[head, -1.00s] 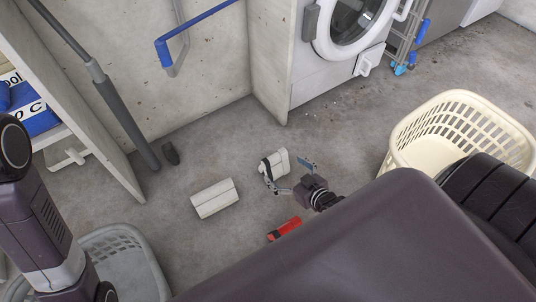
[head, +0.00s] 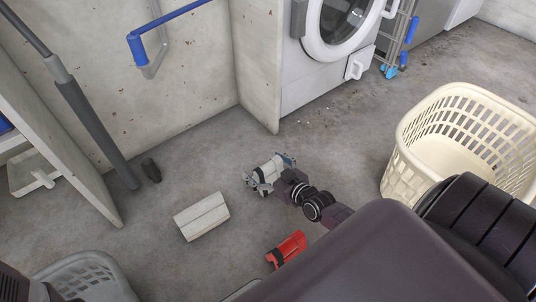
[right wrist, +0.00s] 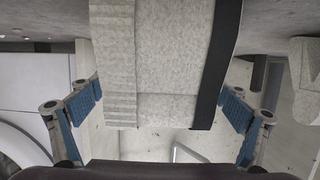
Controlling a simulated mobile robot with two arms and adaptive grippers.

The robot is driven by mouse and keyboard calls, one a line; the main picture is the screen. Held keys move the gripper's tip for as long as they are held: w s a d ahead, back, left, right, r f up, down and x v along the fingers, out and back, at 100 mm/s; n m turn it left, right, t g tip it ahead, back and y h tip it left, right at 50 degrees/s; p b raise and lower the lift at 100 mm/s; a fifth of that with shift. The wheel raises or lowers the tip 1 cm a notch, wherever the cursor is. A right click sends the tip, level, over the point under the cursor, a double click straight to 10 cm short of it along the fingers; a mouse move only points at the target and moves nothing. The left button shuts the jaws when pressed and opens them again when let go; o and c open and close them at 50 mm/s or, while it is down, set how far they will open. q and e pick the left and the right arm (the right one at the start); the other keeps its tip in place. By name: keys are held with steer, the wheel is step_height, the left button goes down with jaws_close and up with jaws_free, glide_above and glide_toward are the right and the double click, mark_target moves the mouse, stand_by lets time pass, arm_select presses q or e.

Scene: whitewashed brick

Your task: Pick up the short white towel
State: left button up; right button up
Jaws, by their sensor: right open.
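The short white towel (head: 267,168) is a rolled or folded bundle with a dark band, lying on the concrete floor in the middle of the head view. My right gripper (head: 270,174) is at it, with one finger on either side. In the right wrist view the towel (right wrist: 165,60) hangs large between the two blue-padded fingers, with visible gaps to both. The right gripper is open. Its fingers partly hide the towel in the head view. My left gripper is out of view.
A longer whitish bundle (head: 202,216) lies to the left, and a red bundle (head: 288,249) lies nearer me. A cream laundry basket (head: 400,165) stands at right, a grey basket (head: 85,275) at lower left. A washing machine (head: 325,75) is behind.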

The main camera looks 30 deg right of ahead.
steer(key=shift+b+x, duration=0.6)
steer(key=shift+x, duration=0.65)
steer(key=c, duration=1.3)
steer(key=shift+c, duration=1.3)
